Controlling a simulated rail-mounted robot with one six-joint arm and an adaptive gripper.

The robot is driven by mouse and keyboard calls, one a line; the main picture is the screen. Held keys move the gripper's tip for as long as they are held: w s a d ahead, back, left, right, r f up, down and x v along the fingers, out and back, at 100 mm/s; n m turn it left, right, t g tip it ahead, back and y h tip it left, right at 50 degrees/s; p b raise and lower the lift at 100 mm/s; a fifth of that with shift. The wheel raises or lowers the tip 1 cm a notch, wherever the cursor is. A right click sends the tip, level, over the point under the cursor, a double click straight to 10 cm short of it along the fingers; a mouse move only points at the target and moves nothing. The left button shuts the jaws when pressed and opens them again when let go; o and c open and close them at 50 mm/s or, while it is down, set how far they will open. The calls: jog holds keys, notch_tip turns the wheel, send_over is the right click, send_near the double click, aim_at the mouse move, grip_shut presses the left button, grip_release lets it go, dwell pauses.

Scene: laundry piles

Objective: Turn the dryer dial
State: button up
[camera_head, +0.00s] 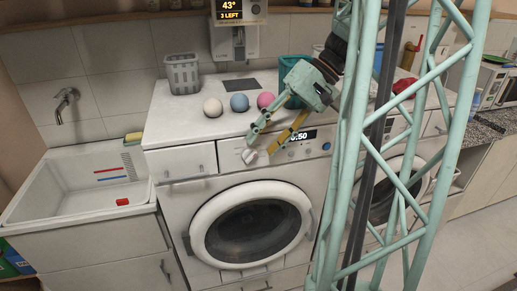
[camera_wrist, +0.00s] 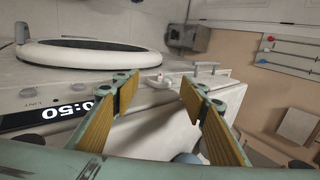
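The white dial (camera_head: 249,156) sits on the front panel of the white dryer (camera_head: 170,215), left of a lit display (camera_head: 301,137) that reads 0:50. In the wrist view the dial (camera_wrist: 158,82) stands out from the panel, in the gap between my fingertips. My gripper (camera_head: 261,144) is open, with its yellow-padded fingers pointing down-left at the dial. In the wrist view the fingers (camera_wrist: 158,88) are spread wide, with room on both sides of the dial. No contact shows. The dryer's round door (camera_head: 252,224) is shut.
Cream, blue and pink balls (camera_head: 239,102) and a grey basket (camera_head: 183,74) stand on the top. A sink (camera_head: 80,185) is at the left. My green lattice column hides part of a second machine (camera_head: 388,205) at the right. A small control box (camera_head: 234,35) is on the wall.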

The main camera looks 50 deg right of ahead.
jog(key=v, duration=0.7)
jog(key=shift+r, duration=0.25)
dwell(0.6)
